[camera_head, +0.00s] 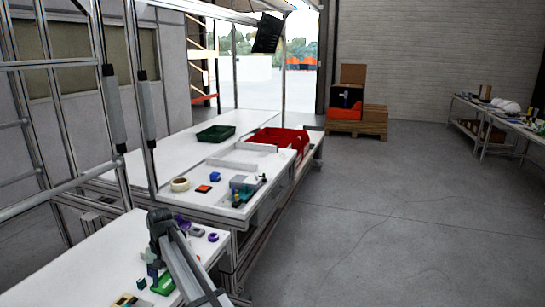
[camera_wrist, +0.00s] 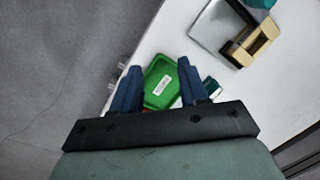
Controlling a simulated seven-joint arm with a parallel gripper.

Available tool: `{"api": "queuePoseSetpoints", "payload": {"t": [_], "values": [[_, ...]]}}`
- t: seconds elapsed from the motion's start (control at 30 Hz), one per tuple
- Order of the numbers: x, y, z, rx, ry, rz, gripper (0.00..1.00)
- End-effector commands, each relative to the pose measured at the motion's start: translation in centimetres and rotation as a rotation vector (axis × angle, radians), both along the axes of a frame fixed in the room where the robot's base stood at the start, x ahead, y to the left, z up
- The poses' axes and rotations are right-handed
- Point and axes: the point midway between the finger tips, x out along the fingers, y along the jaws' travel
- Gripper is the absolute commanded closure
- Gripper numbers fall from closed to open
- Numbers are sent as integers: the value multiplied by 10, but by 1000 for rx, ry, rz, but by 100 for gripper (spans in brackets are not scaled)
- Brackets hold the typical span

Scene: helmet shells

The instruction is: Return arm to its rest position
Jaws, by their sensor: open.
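My gripper (camera_wrist: 159,66) is open in the wrist view, with its two dark blue fingers spread apart. A green object with a white label (camera_wrist: 160,82) shows between and beyond the fingers. I cannot tell from this view how far it is below them, and the fingers do not visibly grip it. In the head view my arm (camera_head: 184,262) reaches over the near white table (camera_head: 85,258), with its wrist bent downward. The fingertips are small and unclear there. The green object (camera_head: 163,284) lies on that table close to the gripper.
A beige and black item (camera_wrist: 250,44) lies on the table beside a grey plate (camera_wrist: 215,24). Purple pieces (camera_head: 213,237) lie right of my arm. Farther tables hold a tape roll (camera_head: 180,184), a green tray (camera_head: 215,133) and a red bin (camera_head: 284,137).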

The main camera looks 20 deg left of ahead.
Motion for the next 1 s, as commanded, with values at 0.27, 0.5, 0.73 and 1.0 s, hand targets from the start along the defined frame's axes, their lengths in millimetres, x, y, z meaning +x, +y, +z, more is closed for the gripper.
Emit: {"api": "queuePoseSetpoints", "payload": {"t": [0.27, 0.5, 0.73, 1.0], "values": [[98, -105, -45, 36, 38, 31, 56], [145, -215, -115, 41, 74, 2, 56], [143, -319, -202, -2, 113, -97, 56], [105, -425, -288, -65, 163, -226, 56]]}}
